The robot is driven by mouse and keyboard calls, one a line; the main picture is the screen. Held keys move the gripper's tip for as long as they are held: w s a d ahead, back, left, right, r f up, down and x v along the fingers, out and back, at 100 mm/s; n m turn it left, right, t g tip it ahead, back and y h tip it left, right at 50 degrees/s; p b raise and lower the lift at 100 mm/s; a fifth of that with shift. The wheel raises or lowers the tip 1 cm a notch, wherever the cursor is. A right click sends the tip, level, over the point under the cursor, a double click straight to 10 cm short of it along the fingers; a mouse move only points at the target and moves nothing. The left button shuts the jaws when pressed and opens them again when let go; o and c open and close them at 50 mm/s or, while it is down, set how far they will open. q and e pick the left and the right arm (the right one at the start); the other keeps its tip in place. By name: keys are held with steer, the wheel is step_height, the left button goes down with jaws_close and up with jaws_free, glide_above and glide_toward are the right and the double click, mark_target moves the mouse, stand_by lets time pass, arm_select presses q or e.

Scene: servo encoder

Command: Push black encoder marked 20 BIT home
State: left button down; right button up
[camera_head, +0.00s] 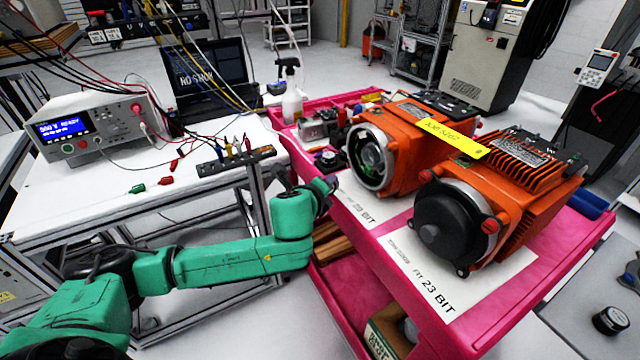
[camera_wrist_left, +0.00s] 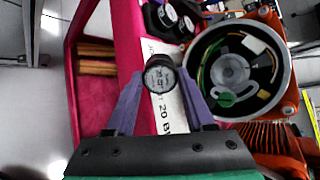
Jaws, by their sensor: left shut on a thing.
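My left gripper (camera_wrist_left: 165,85) is shut on a small round black encoder (camera_wrist_left: 159,78) with a printed label facing the wrist camera; the label is too small to read surely. In the head view the left gripper (camera_head: 328,188) is at the pink cart's left edge, in front of the left orange motor (camera_head: 415,125). That motor's round end housing (camera_head: 370,157) is open, with wires and a green part inside. In the wrist view the open housing (camera_wrist_left: 232,70) lies right of the held encoder, apart from it. My right gripper is not in view.
More black encoders (camera_wrist_left: 168,16) lie on the pink cart (camera_head: 330,215) behind the gripper. A second orange motor (camera_head: 510,190) has a black end cover. A round black piece (camera_head: 610,320) sits on a grey surface at right. A white bench (camera_head: 110,185) stands left.

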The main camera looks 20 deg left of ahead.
arm_select(q)
steer(key=m+h+b, duration=0.2)
steer(key=h, duration=0.1)
steer(key=a+r+m+t+h+b, duration=0.1)
steer(key=m+h+b, duration=0.1)
steer(key=m+h, duration=0.1)
steer(key=w+r+m+h+b, duration=0.1)
steer(key=m+h+b, duration=0.1)
steer(key=h, duration=0.2)
steer(key=shift+a+r+m+t, duration=0.2)
steer(key=shift+a+m+t, duration=0.1)
steer(key=shift+t, duration=0.1)
steer(key=shift+s+r+m+h+b, duration=0.15)
steer(key=shift+r+m+h+b, duration=0.25)
steer(key=shift+h, duration=0.4)
steer(key=shift+s+d+r+h, duration=0.1)
steer(key=shift+d+r+h, duration=0.05)
steer(key=shift+r+h, duration=0.2)
steer(key=shift+d+r+p, duration=0.1)
steer(key=shift+d+p, duration=0.05)
steer(key=shift+p, duration=0.3)
steer(key=shift+p+x, duration=0.7)
steer(key=shift+x, duration=0.35)
steer(key=shift+p+x, duration=0.3)
steer(key=shift+x, duration=0.55)
steer(key=shift+f+x, duration=0.25)
steer(key=shift+x, duration=1)
